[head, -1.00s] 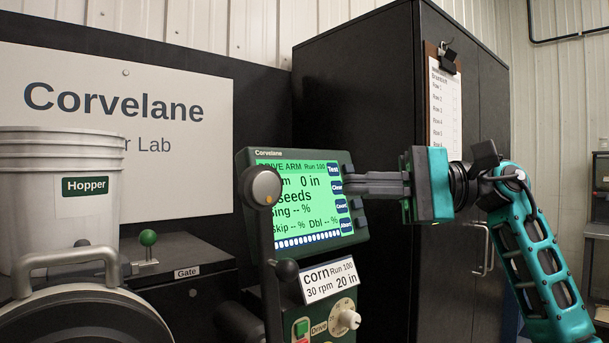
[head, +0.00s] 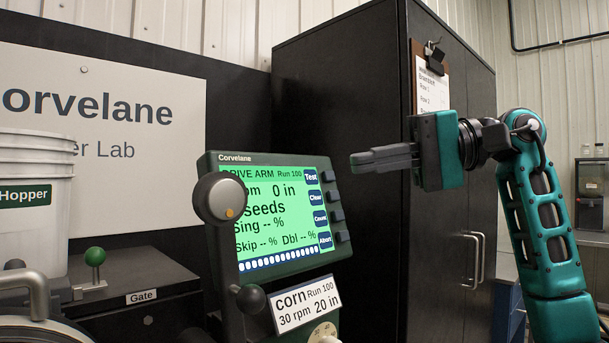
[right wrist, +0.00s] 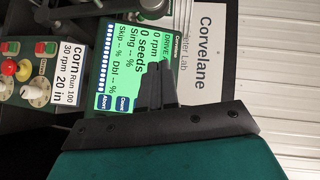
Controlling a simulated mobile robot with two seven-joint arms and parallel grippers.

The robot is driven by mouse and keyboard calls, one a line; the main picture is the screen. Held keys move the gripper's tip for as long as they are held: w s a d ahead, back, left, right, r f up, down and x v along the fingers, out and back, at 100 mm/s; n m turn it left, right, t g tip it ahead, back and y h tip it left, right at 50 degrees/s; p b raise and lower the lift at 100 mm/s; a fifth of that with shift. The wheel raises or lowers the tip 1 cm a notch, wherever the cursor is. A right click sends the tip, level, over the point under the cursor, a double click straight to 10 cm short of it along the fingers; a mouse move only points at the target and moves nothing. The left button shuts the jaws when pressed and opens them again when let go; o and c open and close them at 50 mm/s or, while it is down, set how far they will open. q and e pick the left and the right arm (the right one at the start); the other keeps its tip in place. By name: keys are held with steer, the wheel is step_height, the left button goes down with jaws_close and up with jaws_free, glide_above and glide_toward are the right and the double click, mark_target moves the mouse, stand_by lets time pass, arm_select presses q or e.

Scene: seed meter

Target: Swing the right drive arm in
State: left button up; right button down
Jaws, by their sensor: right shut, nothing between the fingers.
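A dark upright arm with a round grey-black wheel (head: 219,198) at its top stands in front of the left edge of the green-lit screen (head: 285,212); I take it for the drive arm. A black ball knob (head: 250,298) sits lower on it. The screen's top line reads DRIVE ARM, Run 100. My right gripper (head: 354,163) is shut and empty, in the air to the right of the screen's top corner, apart from the wheel. In the right wrist view its closed fingers (right wrist: 157,82) overlap the sideways screen (right wrist: 128,62). My left gripper is not in view.
Side buttons (head: 338,216) line the screen's right edge. A corn label (head: 306,304) sits below it. A white hopper bucket (head: 30,235) and a green gate knob (head: 95,257) are at left. A tall black cabinet (head: 340,100) stands behind my gripper.

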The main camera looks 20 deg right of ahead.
glide_toward(241, 187)
steer(key=w+a, duration=0.1)
steer(key=w, duration=0.4)
arm_select(q)
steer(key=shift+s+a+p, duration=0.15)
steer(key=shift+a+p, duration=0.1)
steer(key=shift+p, duration=0.15)
arm_select(e)
steer(key=a, duration=0.2)
steer(key=s+a+f, duration=0.1)
steer(key=a, duration=0.1)
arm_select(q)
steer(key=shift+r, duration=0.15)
